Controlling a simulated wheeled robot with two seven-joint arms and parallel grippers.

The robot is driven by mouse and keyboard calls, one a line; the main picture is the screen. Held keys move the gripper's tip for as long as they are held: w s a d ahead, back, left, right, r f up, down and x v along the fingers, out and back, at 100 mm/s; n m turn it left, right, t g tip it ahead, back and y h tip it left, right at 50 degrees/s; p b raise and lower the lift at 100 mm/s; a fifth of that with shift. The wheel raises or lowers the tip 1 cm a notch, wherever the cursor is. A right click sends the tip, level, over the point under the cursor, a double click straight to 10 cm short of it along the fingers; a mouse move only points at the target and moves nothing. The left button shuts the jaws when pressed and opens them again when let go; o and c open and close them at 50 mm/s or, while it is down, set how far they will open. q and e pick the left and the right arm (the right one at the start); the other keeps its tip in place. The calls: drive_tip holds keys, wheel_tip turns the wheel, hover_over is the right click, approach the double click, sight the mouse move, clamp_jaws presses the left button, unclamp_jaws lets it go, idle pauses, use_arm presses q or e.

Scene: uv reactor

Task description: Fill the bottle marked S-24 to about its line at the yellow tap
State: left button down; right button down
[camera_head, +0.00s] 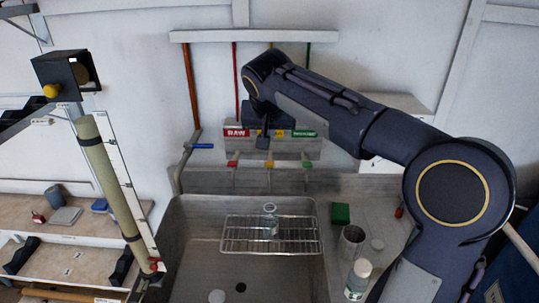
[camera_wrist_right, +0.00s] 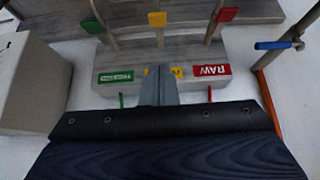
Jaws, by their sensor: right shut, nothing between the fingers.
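A small clear bottle (camera_head: 270,222) stands upright on the wire rack (camera_head: 240,247) over the sink, roughly below the yellow tap (camera_head: 268,164). Its marking and liquid level are too small to read. A second bottle with a white cap (camera_head: 357,278) stands on the counter at the right; its label is unreadable. My right gripper (camera_head: 264,142) is shut and empty in front of the tap panel. In the right wrist view the closed fingers (camera_wrist_right: 158,88) partly cover the yellow label (camera_wrist_right: 175,71); the yellow tap piece (camera_wrist_right: 157,19) shows beyond them. My left gripper is not in view.
Red (camera_head: 232,164) and green (camera_head: 307,164) taps flank the yellow one. A green block (camera_head: 340,213), a metal cup (camera_head: 350,243) and a white disc (camera_head: 377,244) sit right of the sink. A tall tube (camera_head: 108,180) stands at the left.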

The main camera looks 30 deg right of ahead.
sight(270, 165)
drive_tip(key=x, duration=0.4)
drive_tip(key=shift+r, duration=0.1)
wheel_tip(270, 165, down, 4)
drive_tip(key=shift+s+r+p, duration=0.2)
drive_tip(key=shift+r+p, duration=0.05)
drive_tip(key=shift+p, duration=0.1)
drive_tip(key=shift+a+f, duration=0.1)
drive_tip(key=shift+f, duration=0.4)
drive_tip(key=b, duration=0.2)
drive_tip(key=f+b, duration=0.1)
drive_tip(key=b, duration=0.2)
drive_tip(key=s+f+t+b, duration=0.1)
drive_tip(key=b, duration=0.2)
drive_tip(key=shift+a+f+h, duration=0.2)
drive_tip(key=shift+a+h, duration=0.1)
drive_tip(key=shift+h, duration=0.1)
drive_tip(key=shift+r+p, duration=0.45)
drive_tip(key=shift+p, duration=0.1)
idle(4.7)
